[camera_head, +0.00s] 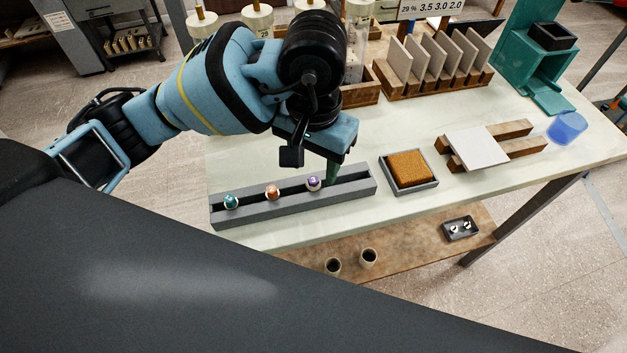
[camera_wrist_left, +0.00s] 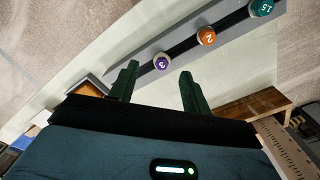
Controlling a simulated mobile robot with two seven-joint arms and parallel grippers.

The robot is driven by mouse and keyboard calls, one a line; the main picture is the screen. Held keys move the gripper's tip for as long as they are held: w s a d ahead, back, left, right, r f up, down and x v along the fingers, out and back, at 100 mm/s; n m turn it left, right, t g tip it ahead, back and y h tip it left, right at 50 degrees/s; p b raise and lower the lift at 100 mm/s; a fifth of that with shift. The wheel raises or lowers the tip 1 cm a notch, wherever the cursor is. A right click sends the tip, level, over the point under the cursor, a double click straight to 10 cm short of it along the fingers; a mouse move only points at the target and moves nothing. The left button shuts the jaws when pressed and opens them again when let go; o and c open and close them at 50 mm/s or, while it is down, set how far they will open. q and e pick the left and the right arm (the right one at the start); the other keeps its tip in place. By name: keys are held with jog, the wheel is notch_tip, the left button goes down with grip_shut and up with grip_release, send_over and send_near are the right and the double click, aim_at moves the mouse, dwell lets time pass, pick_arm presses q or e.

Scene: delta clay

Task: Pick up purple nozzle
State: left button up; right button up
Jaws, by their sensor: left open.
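The purple nozzle (camera_head: 313,184), marked 3, stands in a grey slotted rack (camera_head: 352,190), at the right end of a row with an orange nozzle (camera_head: 273,192) and a teal nozzle (camera_head: 232,201). My left gripper (camera_head: 332,176) points down over the rack, just right of the purple nozzle. In the left wrist view the purple nozzle (camera_wrist_left: 161,61) shows beyond the gap between the two open, empty green fingers (camera_wrist_left: 159,70). Contact does not show. My right gripper is not in view.
A sponge in a grey tray (camera_head: 435,187) sits right of the rack. A white tile (camera_head: 476,148) on wooden bars and a blue cup (camera_head: 567,128) are farther right. A wooden rack of upright tiles (camera_head: 430,85) stands behind. The pale tabletop between is clear.

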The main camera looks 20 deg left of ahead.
aim_at(313, 179)
pick_arm(q)
jog(key=shift+w+a+f, duration=0.1)
jog(key=shift+w+f, duration=0.05)
jog(key=shift+f, duration=1)
jog(key=shift+w+a+f, duration=0.1)
jog(key=shift+w+f, duration=0.05)
jog(key=shift+f, duration=1)
grip_shut()
